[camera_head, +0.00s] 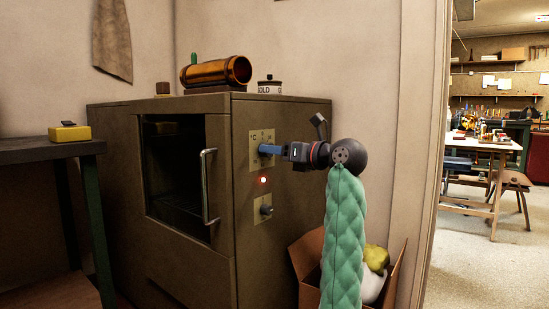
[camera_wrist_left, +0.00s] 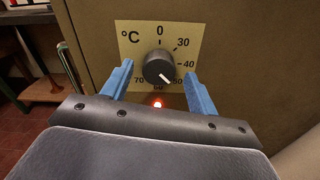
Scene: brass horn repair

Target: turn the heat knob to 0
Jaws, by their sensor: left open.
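The heat knob (camera_wrist_left: 158,67) is a dark round knob on a cream °C dial plate (camera_wrist_left: 187,35) on the oven front. Its white pointer aims down and right, near the 50 mark; 0 is at the top. My left gripper (camera_wrist_left: 158,75) is open, its blue fingers on either side of the knob, with visible gaps between them and it. In the head view my left gripper (camera_head: 268,150) is at the dial plate (camera_head: 255,136), and hides the knob there. My right gripper is in neither view.
A red lamp (camera_head: 263,180) glows below the dial, above a second knob (camera_head: 266,211). The oven door's handle (camera_head: 207,187) sticks out to the left. A brass tube (camera_head: 217,72) and a round tin (camera_head: 270,86) rest on top. A cardboard box (camera_head: 308,255) stands right.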

